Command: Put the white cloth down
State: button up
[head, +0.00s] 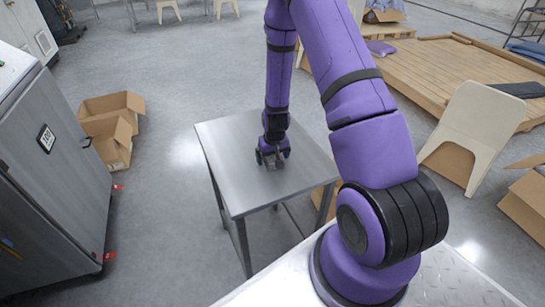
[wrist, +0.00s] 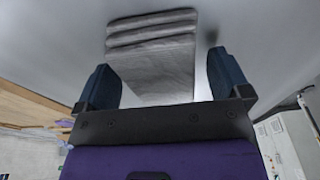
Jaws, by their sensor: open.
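The folded cloth (wrist: 152,62), pale grey-white with several ridged folds at one end, shows in the wrist view against the smooth grey tabletop. It lies between and beyond the two dark blue fingers of my gripper (wrist: 160,70). The fingers are spread wide, with visible gaps to the cloth's sides. In the head view my gripper (head: 272,157) points down, low over the middle of the metal table (head: 228,155). There the cloth is mostly hidden by the gripper and too small to make out clearly.
A grey cabinet-like machine (head: 50,170) stands at the left. Open cardboard boxes (head: 112,125) lie on the floor beside it. A cream chair (head: 475,130) and a wooden pallet platform (head: 455,75) are at the right. The tabletop around my gripper is bare.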

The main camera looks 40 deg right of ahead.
notch_tip(320, 180, up, 12)
jog(key=s, duration=0.2)
notch_tip(320, 180, up, 13)
jog(key=t, duration=0.1)
send_over(274, 159)
jog(key=s+a, duration=0.2)
jog(key=a, duration=0.2)
jog(key=s+a+r+n, duration=0.1)
jog(key=s+a+r, duration=0.1)
jog(key=r, duration=0.3)
jog(key=s+a+r+n, duration=0.1)
jog(key=s+a+r, duration=0.15)
jog(key=r, duration=0.35)
jog(key=s+a+r+t, duration=0.1)
jog(key=s+a+r, duration=0.1)
jog(key=s+r, duration=0.3)
jog(key=s+a+r+n+t, duration=0.1)
jog(key=s+r, duration=0.4)
jog(key=s, duration=0.8)
jog(key=shift+a+r, duration=0.4)
jog(key=shift+o, duration=0.5)
